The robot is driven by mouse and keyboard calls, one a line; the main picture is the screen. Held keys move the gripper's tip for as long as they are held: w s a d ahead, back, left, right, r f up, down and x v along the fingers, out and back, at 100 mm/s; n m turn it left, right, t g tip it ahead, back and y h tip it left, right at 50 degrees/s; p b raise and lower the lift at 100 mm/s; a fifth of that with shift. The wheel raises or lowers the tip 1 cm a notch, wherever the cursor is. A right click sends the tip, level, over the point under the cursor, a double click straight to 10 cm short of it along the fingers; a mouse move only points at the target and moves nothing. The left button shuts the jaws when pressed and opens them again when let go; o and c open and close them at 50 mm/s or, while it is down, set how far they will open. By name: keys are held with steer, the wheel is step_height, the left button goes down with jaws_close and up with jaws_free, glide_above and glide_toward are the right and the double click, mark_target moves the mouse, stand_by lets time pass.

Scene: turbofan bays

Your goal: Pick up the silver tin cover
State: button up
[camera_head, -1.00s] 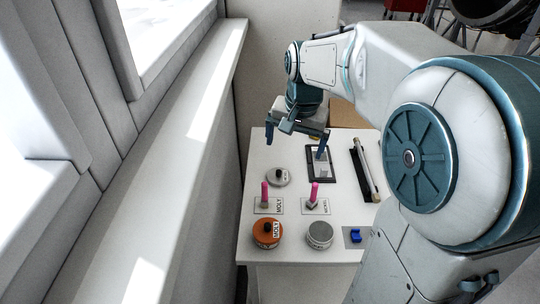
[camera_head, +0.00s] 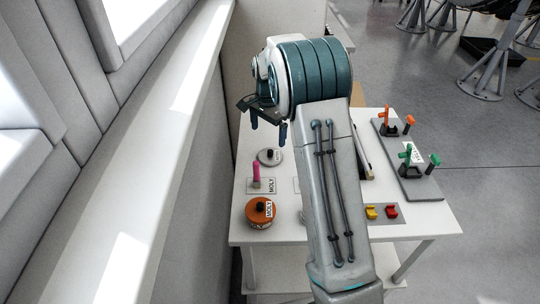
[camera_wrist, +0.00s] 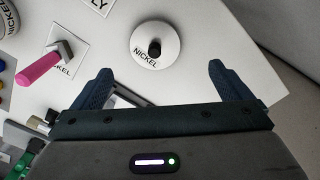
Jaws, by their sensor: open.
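The silver tin cover (camera_head: 270,157) is a flat grey disc with a black knob, lying on the white table. In the wrist view the cover (camera_wrist: 172,38) is marked NICKEL and lies ahead of the gap between the fingers, a little left of its middle. My gripper (camera_head: 268,132) is open and empty, above and just beyond the cover in the head view. Both fingers (camera_wrist: 160,72) show in the wrist view, apart from the cover. A tin marked NICKEL (camera_wrist: 7,22) is cut off at the wrist view's top left corner.
Red and yellow blocks (camera_head: 391,212) and a grey rack (camera_head: 410,180) are to the right. A wall and ledge (camera_head: 150,170) run along the left.

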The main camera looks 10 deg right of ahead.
mark_target(270, 150)
step_height(270, 150, down, 3)
steer(key=shift+f, duration=0.1)
steer(key=shift+s+d+f+p, duration=0.15)
steer(key=shift+f+p, duration=0.25)
steer(key=shift+f, duration=0.95)
steer(key=shift+s+d+f+p, duration=0.15)
steer(key=shift+f+p, duration=0.2)
steer(key=shift+f, duration=1)
steer(key=c, duration=1)
